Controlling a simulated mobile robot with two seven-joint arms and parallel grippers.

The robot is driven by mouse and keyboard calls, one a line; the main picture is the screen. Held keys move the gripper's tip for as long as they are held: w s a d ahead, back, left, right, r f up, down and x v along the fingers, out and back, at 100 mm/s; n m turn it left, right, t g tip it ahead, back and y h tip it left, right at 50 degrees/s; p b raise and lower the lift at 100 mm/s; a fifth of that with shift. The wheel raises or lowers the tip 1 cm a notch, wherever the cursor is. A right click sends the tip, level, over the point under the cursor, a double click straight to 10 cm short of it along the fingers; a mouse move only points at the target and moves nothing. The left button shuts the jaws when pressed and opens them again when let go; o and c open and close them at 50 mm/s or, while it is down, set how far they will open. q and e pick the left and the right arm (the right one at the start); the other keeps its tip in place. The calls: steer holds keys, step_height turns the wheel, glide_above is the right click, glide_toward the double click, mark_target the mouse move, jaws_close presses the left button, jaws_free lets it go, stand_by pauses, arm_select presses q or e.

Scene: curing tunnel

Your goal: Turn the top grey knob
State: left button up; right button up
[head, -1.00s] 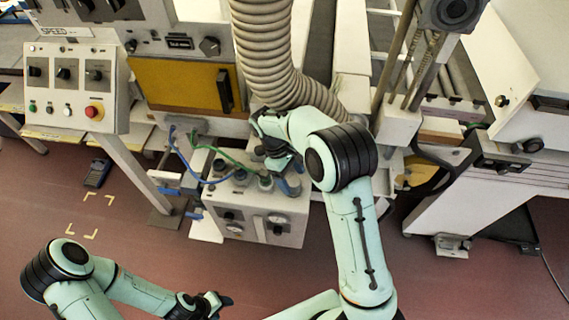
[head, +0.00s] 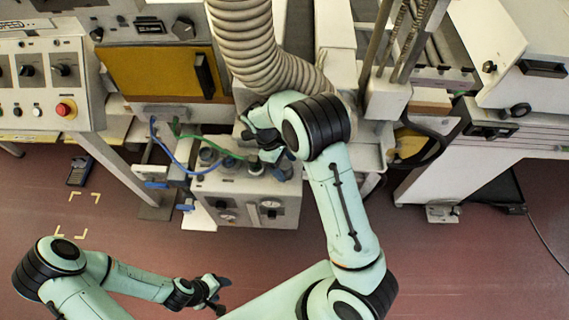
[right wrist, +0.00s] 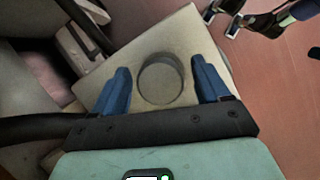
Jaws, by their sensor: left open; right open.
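A round grey knob (right wrist: 160,80) stands on a pale flat surface in the right wrist view. My right gripper (right wrist: 161,88) is open, with one blue finger on each side of the knob and a visible gap to each. In the head view my right gripper (head: 272,158) is over the right end of the top of a pale control box (head: 286,212), and its hand partly hides the knobs there. My left gripper (head: 214,292) is open and empty at the lower left, over the floor and away from the box.
Blue and green hoses (head: 177,158) run to the box's top. A ribbed duct (head: 262,50) hangs close behind my right arm. A panel with a red button (head: 65,108) stands at left, a white machine (head: 490,150) at right. Floor in front is clear.

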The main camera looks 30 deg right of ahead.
steer(key=c, duration=1)
arm_select(q)
steer(key=shift+s+f, duration=0.1)
steer(key=shift+f, duration=0.05)
arm_select(e)
steer(key=shift+n, duration=0.5)
steer(key=n+t+h, duration=0.1)
steer(key=n, duration=0.1)
steer(key=shift+n+b, duration=0.4)
steer(key=n+t, duration=0.1)
steer(key=n, duration=0.1)
steer(key=n+h+b, duration=0.1)
steer(key=n, duration=0.1)
steer(key=shift+n+t, duration=0.3)
steer(key=shift+t, duration=0.1)
steer(key=n+t, duration=0.1)
steer(key=n, duration=0.2)
steer(key=shift+n+b, duration=0.3)
arm_select(q)
steer(key=shift+s+f, duration=1.6)
steer(key=shift+f, duration=0.2)
arm_select(e)
steer(key=shift+n+t, duration=0.7)
steer(key=shift+n, duration=0.8)
